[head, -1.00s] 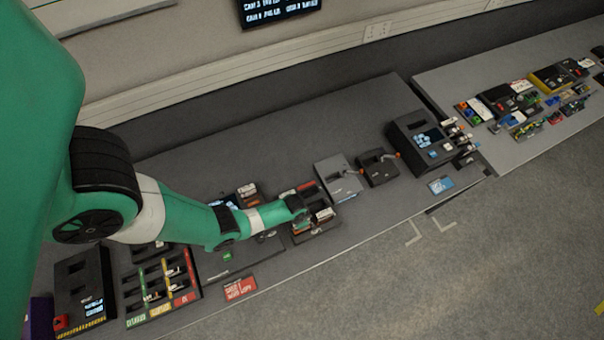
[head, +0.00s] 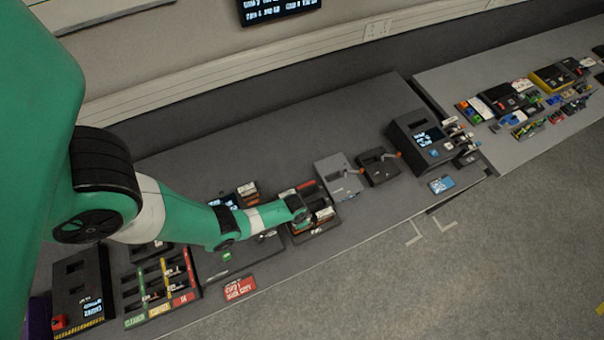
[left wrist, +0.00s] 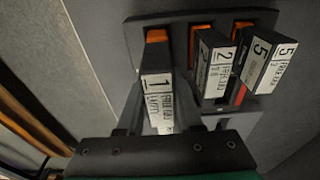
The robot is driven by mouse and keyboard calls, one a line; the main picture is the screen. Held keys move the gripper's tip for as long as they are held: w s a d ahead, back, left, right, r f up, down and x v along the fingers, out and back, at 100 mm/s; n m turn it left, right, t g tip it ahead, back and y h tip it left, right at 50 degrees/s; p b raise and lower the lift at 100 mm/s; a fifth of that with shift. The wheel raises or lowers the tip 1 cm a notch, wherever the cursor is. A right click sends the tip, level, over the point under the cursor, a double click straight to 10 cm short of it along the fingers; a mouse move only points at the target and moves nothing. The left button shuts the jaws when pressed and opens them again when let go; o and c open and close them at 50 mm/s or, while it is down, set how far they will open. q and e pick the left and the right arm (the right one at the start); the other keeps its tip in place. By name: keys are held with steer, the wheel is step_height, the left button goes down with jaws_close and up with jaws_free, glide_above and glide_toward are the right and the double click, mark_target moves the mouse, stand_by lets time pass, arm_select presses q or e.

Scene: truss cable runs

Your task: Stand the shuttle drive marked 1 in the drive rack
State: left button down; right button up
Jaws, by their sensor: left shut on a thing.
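The shuttle drive marked 1 (left wrist: 157,85) is between the fingers of my left gripper (left wrist: 155,115), which is shut on it. The drive's white label faces the left wrist camera. Its far end is at the leftmost orange-edged slot of the drive rack (left wrist: 180,20); I cannot tell how deep it sits. Drives marked 2 (left wrist: 211,62) and 5 (left wrist: 268,62) stand in the rack to its right. In the head view, my left gripper (head: 303,216) is over the rack (head: 318,231) and hides part of it. My right gripper is not in view.
A grey box (head: 338,176) and a dark box (head: 377,167) with orange-tipped levers stand right of the rack. A larger dark device with a screen (head: 424,139) is farther right. A red label plate (head: 239,288) lies near the front edge.

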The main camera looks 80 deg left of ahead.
arm_select(q)
steer(key=shift+f+b, duration=0.55)
stand_by(0.6)
steer(key=shift+f+b, duration=0.3)
steer(key=shift+f+b, duration=0.3)
stand_by(0.4)
steer(key=shift+f+b, duration=0.3)
steer(key=shift+f, duration=0.05)
steer(key=shift+f, duration=0.15)
steer(key=shift+c, duration=0.8)
jaws_free()
